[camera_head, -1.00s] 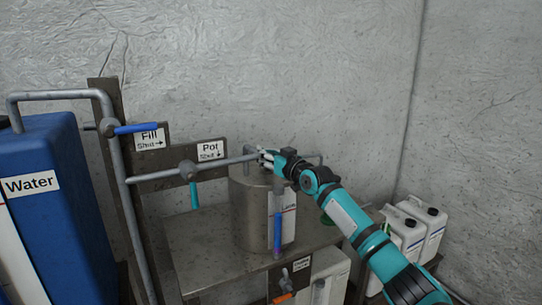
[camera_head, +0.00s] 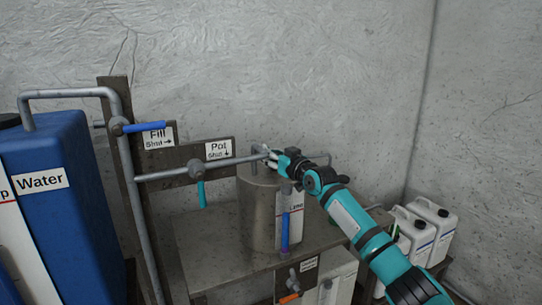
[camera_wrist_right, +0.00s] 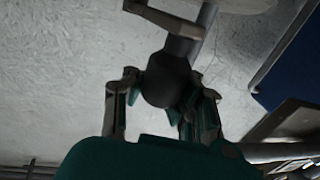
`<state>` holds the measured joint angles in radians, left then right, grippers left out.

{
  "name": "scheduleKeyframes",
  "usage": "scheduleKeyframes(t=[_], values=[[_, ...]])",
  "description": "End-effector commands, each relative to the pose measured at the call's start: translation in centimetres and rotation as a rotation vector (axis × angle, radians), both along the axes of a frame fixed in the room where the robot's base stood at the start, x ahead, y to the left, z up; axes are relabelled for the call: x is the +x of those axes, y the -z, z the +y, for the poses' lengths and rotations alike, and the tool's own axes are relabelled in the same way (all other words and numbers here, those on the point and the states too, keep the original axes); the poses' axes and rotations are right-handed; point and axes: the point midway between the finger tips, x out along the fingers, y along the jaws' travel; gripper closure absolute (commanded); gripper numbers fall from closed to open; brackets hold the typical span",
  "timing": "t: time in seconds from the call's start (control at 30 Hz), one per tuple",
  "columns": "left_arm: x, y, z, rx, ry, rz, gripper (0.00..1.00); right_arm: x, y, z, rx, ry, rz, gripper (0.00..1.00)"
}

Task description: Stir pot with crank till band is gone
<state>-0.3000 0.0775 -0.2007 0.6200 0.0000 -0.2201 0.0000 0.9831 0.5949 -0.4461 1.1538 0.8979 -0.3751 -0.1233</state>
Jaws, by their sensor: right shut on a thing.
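The metal pot (camera_head: 258,215) stands upright on a metal bench, with a white marked strip (camera_head: 296,208) on its front right. My right gripper (camera_head: 272,155) is at the pot's top. In the right wrist view my right gripper (camera_wrist_right: 165,100) is shut on a dark round grip (camera_wrist_right: 167,80), which appears to be the crank's knob. A grey bent bar (camera_wrist_right: 182,22) runs past the grip there. In the head view the grip is hidden by the gripper. My left gripper is not in view.
A blue water tank (camera_head: 75,215) stands left. A grey pipe with a blue Fill handle (camera_head: 143,127) and a teal Pot handle (camera_head: 201,194) runs to the pot. White jugs (camera_head: 433,232) stand right. Bench space left of the pot is clear.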

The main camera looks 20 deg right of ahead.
Motion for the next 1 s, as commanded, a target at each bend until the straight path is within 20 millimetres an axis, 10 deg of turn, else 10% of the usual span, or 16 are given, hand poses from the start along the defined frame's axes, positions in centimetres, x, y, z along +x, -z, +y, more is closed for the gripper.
scheduleKeyframes(t=[0.53, 1.0], values=[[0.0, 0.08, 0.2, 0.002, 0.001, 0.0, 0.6, -0.02, 1.43, 0.94, -0.004, -0.016, 0.027, 1.0], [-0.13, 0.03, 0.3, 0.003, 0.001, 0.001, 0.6, -0.01, 1.01, 0.47, -0.004, -0.008, 0.02, 0.45]])
